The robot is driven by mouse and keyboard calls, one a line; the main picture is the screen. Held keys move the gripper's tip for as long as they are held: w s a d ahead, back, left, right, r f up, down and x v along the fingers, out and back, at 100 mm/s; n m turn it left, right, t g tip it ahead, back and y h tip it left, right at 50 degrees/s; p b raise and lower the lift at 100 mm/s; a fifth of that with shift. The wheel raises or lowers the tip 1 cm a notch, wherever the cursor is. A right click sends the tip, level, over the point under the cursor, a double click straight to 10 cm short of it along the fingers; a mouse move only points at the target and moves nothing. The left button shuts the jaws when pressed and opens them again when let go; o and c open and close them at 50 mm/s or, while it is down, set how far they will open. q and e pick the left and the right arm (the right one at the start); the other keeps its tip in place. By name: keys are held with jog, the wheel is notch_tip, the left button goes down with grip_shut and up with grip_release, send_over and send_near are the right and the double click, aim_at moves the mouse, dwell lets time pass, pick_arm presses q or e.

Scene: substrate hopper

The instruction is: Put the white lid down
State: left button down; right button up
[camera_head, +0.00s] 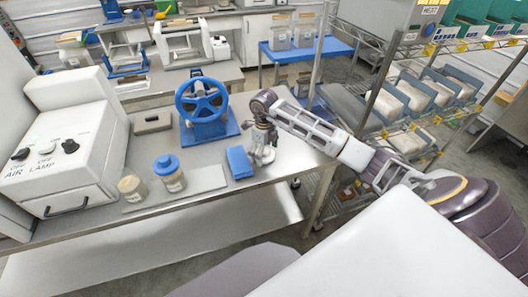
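My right gripper (262,146) comes in from the right and points down over the right part of the steel table, close beside a blue block. A small whitish thing (264,156) shows at its fingertips; it may be the white lid, but it is too small and too much covered to be sure. I cannot tell whether the fingers are shut on it. A jar with a pale top (131,187) and a jar with a blue lid (169,173) stand on a grey mat (205,179) to the left. My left gripper is not in view.
The blue block (239,163) lies just left of the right gripper. A blue handwheel (202,98) on a blue base stands behind. A white switch box (70,145) fills the table's left end. A grey case (152,123) lies behind the jars. Wire shelving (385,95) stands at right.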

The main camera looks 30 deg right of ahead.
jog(key=shift+r, duration=0.1)
dwell(0.3)
notch_tip(320, 180, up, 11)
jog(key=shift+f+b, duration=0.15)
jog(key=shift+b, duration=0.35)
jog(key=shift+r, duration=0.7)
jog(key=shift+a, duration=0.1)
dwell(1.3)
